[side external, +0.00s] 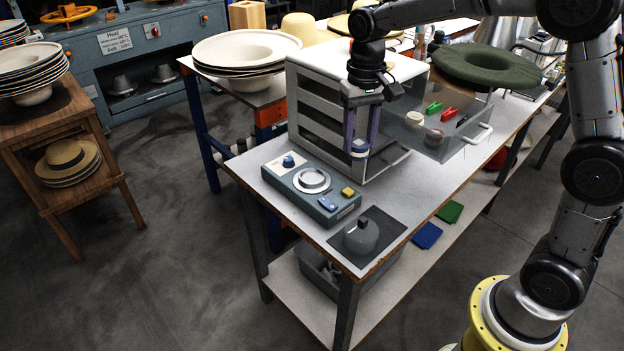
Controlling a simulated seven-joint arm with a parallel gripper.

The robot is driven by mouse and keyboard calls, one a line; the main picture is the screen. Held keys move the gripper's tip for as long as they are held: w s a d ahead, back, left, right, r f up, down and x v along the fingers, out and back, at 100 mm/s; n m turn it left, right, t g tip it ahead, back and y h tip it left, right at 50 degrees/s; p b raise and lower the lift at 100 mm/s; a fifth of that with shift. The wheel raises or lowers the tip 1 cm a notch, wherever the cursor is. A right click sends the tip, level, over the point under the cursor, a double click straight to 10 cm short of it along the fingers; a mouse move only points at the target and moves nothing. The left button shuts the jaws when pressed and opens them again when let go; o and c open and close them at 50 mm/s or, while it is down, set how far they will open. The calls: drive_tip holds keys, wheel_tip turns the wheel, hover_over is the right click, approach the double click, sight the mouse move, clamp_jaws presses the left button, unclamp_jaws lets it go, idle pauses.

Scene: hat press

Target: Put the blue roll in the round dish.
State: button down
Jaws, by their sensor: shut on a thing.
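My gripper (361,143) points down in front of the white drawer cabinet, its two long fingers shut on a small blue roll (359,148). The roll has a pale band and hangs between the fingertips, above the table. The round dish (312,181) is a shallow, silver-rimmed ring set on the grey-blue control box, lower left of my gripper. It looks empty. The gap between roll and dish is hard to judge from this one view.
A grey weight (361,238) sits on a dark mat at the front.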

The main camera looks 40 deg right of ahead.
drive_tip(key=shift+w+f, duration=0.15)
drive_tip(key=shift+f, duration=0.45)
drive_tip(key=shift+w+f, duration=0.15)
drive_tip(key=shift+f, duration=0.4)
drive_tip(key=w+f, duration=0.2)
drive_tip(key=w, duration=0.2)
drive_tip(key=w+f, duration=0.3)
drive_tip(key=w, duration=0.1)
drive_tip(key=w+f, duration=0.3)
drive_tip(key=w, duration=0.1)
drive_tip(key=shift+w+f, duration=0.15)
drive_tip(key=shift+f, duration=0.05)
drive_tip(key=shift+w+f, duration=0.55)
drive_tip(key=shift+f, duration=1.65)
drive_tip(key=shift+f, duration=0.1)
drive_tip(key=shift+c, duration=1.6)
unclamp_jaws()
